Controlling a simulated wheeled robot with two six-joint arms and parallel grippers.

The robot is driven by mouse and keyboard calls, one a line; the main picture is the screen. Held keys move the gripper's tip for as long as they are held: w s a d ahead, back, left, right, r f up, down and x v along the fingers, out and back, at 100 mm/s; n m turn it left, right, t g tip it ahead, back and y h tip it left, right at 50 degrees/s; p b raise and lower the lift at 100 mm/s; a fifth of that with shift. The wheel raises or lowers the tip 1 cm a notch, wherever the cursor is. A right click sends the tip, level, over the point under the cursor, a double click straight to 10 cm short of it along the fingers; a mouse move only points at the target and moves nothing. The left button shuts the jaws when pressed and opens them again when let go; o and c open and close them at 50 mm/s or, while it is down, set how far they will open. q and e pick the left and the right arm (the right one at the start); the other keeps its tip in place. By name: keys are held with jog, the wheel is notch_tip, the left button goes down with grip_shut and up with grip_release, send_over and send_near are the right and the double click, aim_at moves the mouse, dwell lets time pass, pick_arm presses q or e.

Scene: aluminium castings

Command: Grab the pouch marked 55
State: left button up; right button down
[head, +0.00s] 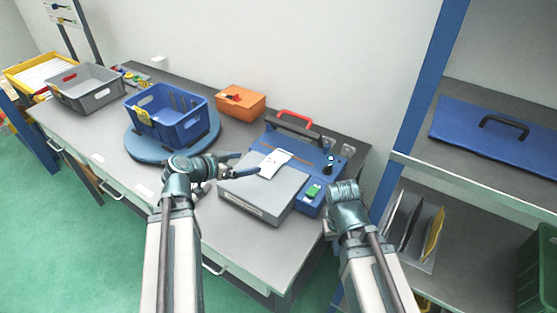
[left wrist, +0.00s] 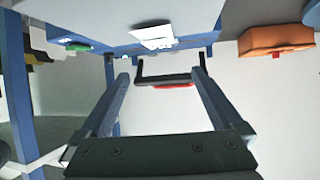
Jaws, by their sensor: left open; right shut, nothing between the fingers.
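No number 55 can be read in either view, so I cannot tell which thing is the marked pouch. A flat white packet (head: 275,163) with small dark print lies by the grey box and the blue case; it also shows in the left wrist view (left wrist: 153,38). Flat upright pieces stand in a rack on the right shelf, one of them yellow (head: 434,233); their marks are not readable. My left gripper (head: 249,164) is open and empty, just left of the white packet. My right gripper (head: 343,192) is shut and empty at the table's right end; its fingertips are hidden.
The grey box (head: 262,197) and the blue case (head: 318,160) with a red-and-black handle (head: 294,123) fill the table's right end. A blue crate (head: 180,127) stands on a round blue turntable (head: 137,152). An orange box (head: 240,101) is behind. The table front is clear.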

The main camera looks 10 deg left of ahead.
pick_arm(q)
jog(key=shift+w+d+f, duration=0.1)
jog(key=shift+w+f, duration=0.05)
jog(key=shift+f, duration=0.05)
jog(key=b, duration=0.4)
send_near(274, 159)
jog(key=shift+x, duration=1.2)
jog(key=shift+w+d+f, duration=0.1)
jog(key=shift+w+d, duration=0.2)
jog(key=shift+w, duration=0.05)
jog(key=b+x, duration=0.1)
jog(key=x, duration=0.1)
jog(key=b+x, duration=0.2)
jog(key=x, duration=0.1)
jog(key=shift+s+a+f, duration=0.1)
jog(key=shift+a+f, duration=0.15)
jog(key=shift+d, duration=0.15)
jog(key=c, duration=1.4)
jog(key=shift+r, duration=0.1)
